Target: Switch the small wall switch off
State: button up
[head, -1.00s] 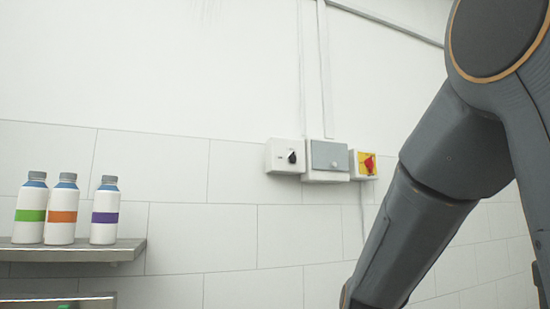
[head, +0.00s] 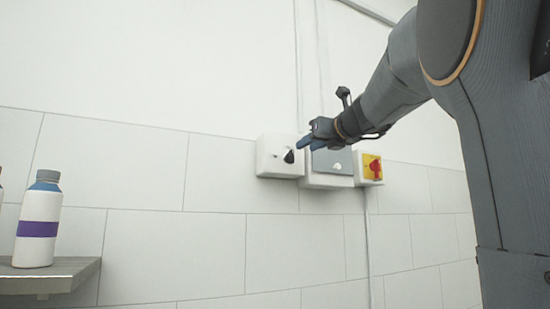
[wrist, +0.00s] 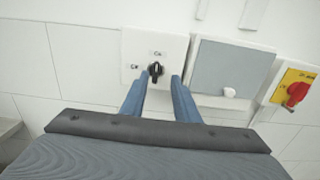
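The small wall switch is a white box (head: 272,157) with a black rotary knob (head: 289,156), mounted on the tiled wall. In the wrist view the black knob (wrist: 155,69) stands roughly upright, toward the small label above it; another label is at its left. The lettering is too small to read surely. My gripper (head: 303,143) is close to the box, just up and right of the knob in the head view. In the wrist view its two blue fingers (wrist: 158,88) are apart and empty, with the knob showing between their tips. I cannot tell whether they touch it.
A grey-fronted box (wrist: 232,68) with a white knob is right beside the switch. A red rotary switch on a yellow plate (head: 371,167) is farther right. A bottle with a purple band (head: 38,228) stands on a metal shelf (head: 60,278) at left.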

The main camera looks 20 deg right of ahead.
aim_at(293, 152)
jog(key=w, duration=0.2)
jog(key=w+p, duration=0.1)
jog(key=w, duration=0.2)
jog(key=w+a, duration=0.1)
jog(key=w, duration=0.1)
jog(key=shift+w+f+p, duration=0.15)
jog(key=shift+p, duration=0.25)
grip_shut()
